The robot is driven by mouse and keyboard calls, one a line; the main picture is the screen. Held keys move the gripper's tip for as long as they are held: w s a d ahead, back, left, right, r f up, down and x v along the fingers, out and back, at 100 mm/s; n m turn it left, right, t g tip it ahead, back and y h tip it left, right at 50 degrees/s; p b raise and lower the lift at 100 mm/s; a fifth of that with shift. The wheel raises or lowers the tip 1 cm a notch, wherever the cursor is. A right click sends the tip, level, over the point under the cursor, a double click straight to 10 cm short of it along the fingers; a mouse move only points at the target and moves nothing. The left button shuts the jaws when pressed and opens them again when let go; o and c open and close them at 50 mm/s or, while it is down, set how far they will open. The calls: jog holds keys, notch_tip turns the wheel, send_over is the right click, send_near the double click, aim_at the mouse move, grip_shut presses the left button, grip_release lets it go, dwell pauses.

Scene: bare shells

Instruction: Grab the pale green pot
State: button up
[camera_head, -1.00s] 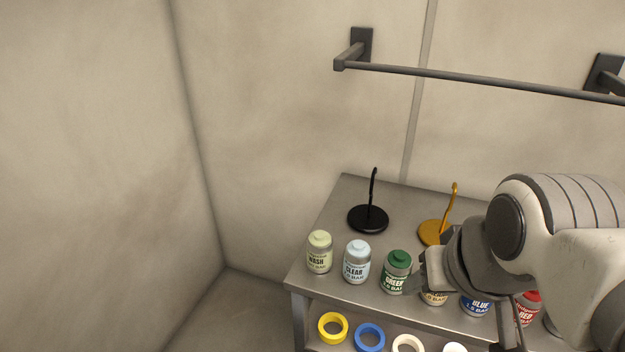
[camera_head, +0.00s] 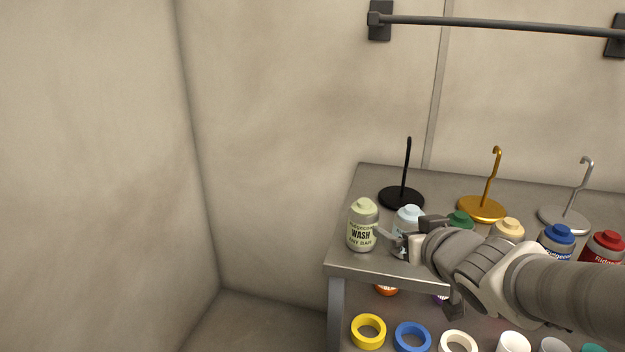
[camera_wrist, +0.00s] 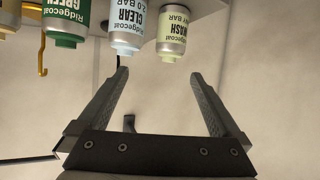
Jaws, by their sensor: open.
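The pale green pot (camera_head: 362,226), labelled WASH, stands upright at the left front corner of the grey table top (camera_head: 345,262). In the wrist view the pale green pot (camera_wrist: 172,38) appears upside down near the top, ahead of the right finger. My gripper (camera_head: 388,236) is open and empty just right of the pot in the head view; I cannot tell whether a finger touches it. In the wrist view my gripper (camera_wrist: 158,80) shows both fingers wide apart, with no pot between them.
The light blue CLEAR pot (camera_head: 408,218) stands close right, partly hidden by my gripper. A green pot (camera_head: 460,221) and several others continue the row. A black hook stand (camera_head: 401,198) and a gold one (camera_head: 482,208) stand behind. Coloured rings lie on the shelf below.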

notch_tip(320, 180, down, 2)
jog(key=a+y, duration=0.1)
jog(key=p, duration=0.2)
send_near(369, 223)
jog(key=w+p, duration=0.1)
jog(key=p, duration=0.3)
jog(key=w+f+p, duration=0.1)
jog(key=w+p, duration=0.1)
jog(key=p, duration=0.1)
jog(key=shift+w+a+n+p, duration=0.1)
jog(key=shift+a+n+p, duration=0.2)
jog(key=shift+p, duration=0.1)
jog(key=shift+w+d+p, duration=0.1)
jog(key=shift+p, duration=0.4)
jog(key=b+x, duration=0.1)
jog(key=x, duration=0.3)
jog(key=shift+f, duration=0.3)
jog(key=shift+x, duration=3)
